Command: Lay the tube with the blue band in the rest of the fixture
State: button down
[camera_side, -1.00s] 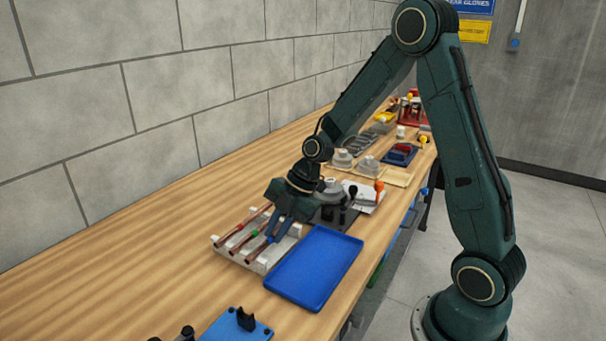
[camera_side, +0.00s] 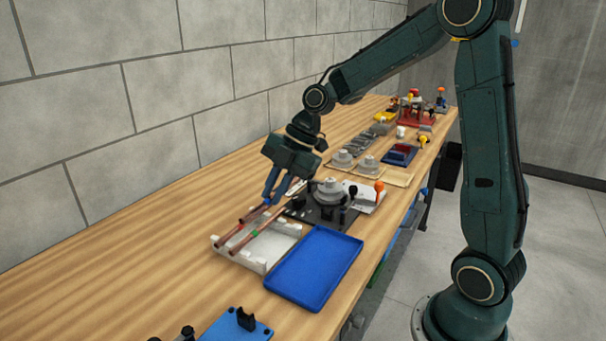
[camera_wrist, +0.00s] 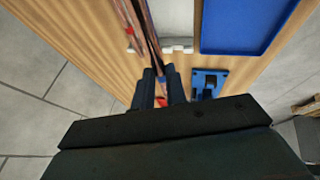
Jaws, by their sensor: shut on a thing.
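My gripper (camera_side: 269,200) is shut on a copper tube and holds it above the white rack (camera_side: 284,240). A tube with a green band (camera_side: 255,233) lies in the rack, and another copper tube (camera_side: 229,234) lies at the rack's left side. The tubes overlap near my fingers, so the held tube's ends are hard to make out. A dark fixture plate (camera_side: 296,209) with a grey round die (camera_side: 329,193) stands right of my gripper, apart from the held tube.
A blue tray (camera_side: 314,268) lies empty in front of the rack. A blue fixture (camera_side: 236,325) stands at the near edge. An orange-knobbed lever (camera_side: 379,187) rises beside the dark plate. Wood at the left is clear; a block wall runs behind.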

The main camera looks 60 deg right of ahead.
notch_tip(320, 180, up, 10)
dwell(0.4)
jog(key=shift+d+f, duration=0.1)
jog(key=shift+f, duration=0.05)
dwell(0.3)
jog(key=s+d+f, duration=0.2)
jog(key=d+f, duration=0.1)
jog(key=d, duration=0.5)
jog(key=s+d+f, duration=0.2)
jog(key=d+f, duration=0.2)
jog(key=d, duration=0.4)
jog(key=s+d+f, duration=0.2)
jog(key=d+f, duration=0.1)
jog(key=d, duration=0.5)
jog(key=shift+w+f, duration=0.15)
jog(key=shift+f, duration=3.8)
jog(key=shift+a+f, duration=0.1)
jog(key=shift+f, duration=0.4)
